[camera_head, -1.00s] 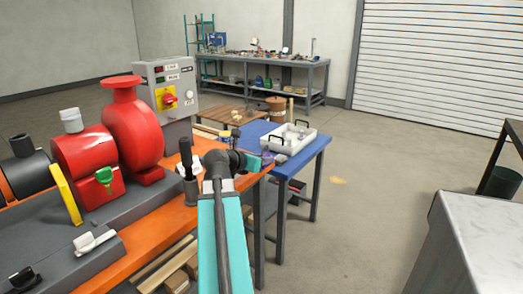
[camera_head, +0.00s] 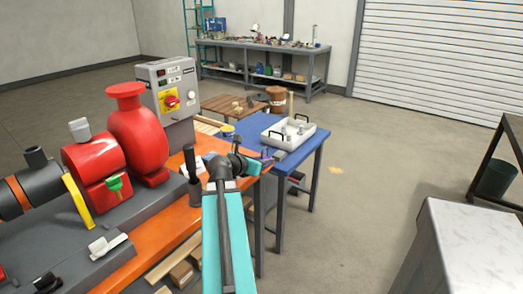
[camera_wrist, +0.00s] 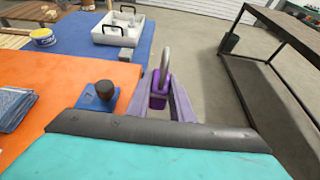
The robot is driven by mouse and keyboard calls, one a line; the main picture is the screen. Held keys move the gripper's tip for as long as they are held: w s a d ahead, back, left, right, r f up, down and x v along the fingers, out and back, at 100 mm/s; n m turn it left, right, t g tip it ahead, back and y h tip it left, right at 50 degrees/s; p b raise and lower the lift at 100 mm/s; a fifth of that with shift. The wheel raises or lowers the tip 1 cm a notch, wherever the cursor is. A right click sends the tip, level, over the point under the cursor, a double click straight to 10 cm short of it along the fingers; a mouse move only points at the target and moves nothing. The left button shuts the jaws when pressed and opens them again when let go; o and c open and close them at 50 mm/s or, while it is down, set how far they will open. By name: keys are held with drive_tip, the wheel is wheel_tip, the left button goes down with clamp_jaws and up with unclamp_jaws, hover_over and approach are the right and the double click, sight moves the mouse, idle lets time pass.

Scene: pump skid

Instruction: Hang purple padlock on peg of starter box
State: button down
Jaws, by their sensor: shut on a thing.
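The purple padlock (camera_wrist: 158,100) shows in the wrist view, with its grey shackle (camera_wrist: 165,62) pointing up. My gripper (camera_wrist: 160,98) is shut on the padlock's body and holds it clear, past the edge of the orange bench. In the head view my arm hides most of the gripper (camera_head: 262,160), and I cannot make out the padlock there. The grey starter box (camera_head: 170,95), with a red knob on a yellow plate, stands behind the red pump on the left, apart from my gripper. I cannot make out its peg clearly.
The red pump (camera_head: 138,135) stands on the orange bench (camera_head: 160,236) between me and the box. A dark upright cylinder (camera_head: 190,165) stands near my arm. A blue table (camera_head: 245,128) with a white tray (camera_head: 272,140) lies beyond.

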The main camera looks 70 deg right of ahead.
drive_tip(key=shift+r+p, duration=0.15)
drive_tip(key=shift+p, duration=0.7)
drive_tip(key=shift+w+d, duration=0.1)
drive_tip(key=shift+d, duration=0.05)
drive_tip(key=shift+w+d+f+p, duration=0.1)
drive_tip(key=shift+w+d+f, duration=0.15)
drive_tip(key=shift+w+d, duration=0.95)
drive_tip(key=shift+w+d+f+p, duration=0.15)
drive_tip(key=shift+w+d+f, duration=0.05)
drive_tip(key=shift+d, duration=2.05)
drive_tip(key=shift+w+d+f+p, duration=0.1)
drive_tip(key=shift+w+d+f, duration=0.15)
drive_tip(key=shift+w+d, duration=0.95)
drive_tip(key=shift+s+d, duration=0.45)
drive_tip(key=shift+d, duration=0.1)
drive_tip(key=shift+w+d, duration=0.3)
drive_tip(key=shift+d, duration=0.45)
drive_tip(key=shift+f+p, duration=0.65)
drive_tip(key=shift+f, duration=1)
drive_tip(key=shift+f, duration=0.2)
drive_tip(key=c, duration=1.6)
unclamp_jaws()
drive_tip(key=shift+o, duration=0.2)
